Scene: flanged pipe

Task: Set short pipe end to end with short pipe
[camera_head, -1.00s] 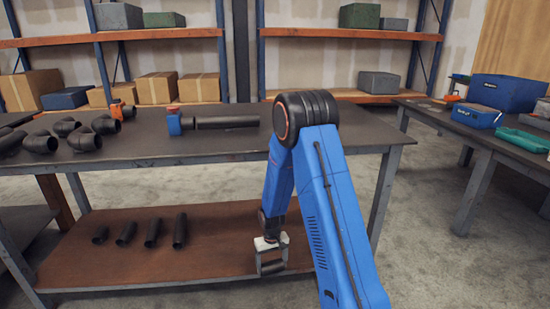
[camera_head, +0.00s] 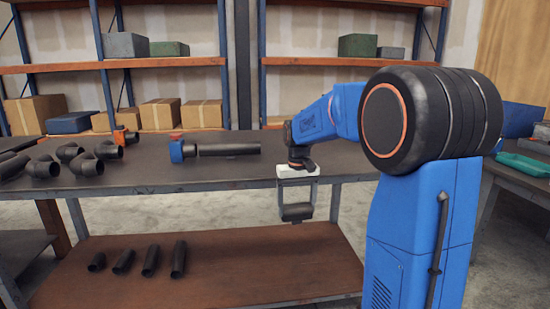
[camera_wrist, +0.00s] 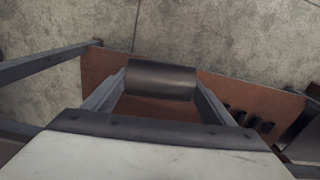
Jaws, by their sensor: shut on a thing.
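My gripper (camera_head: 297,213) is shut on a short dark pipe (camera_head: 297,212), which lies crosswise between the two fingers. The held pipe also shows in the wrist view (camera_wrist: 161,80), with the lower shelf and floor beneath it. In the head view it hangs in front of the workbench's front edge, below the level of the top. Another dark pipe (camera_head: 230,149) lies on the workbench top, left of and behind my gripper. A blue clamp-like piece (camera_head: 177,151) sits at that pipe's left end.
The workbench top (camera_head: 150,178) is clear toward its front middle. Several dark elbow fittings (camera_head: 88,164) lie at its left. A side table with a green tray (camera_head: 525,166) is at right.

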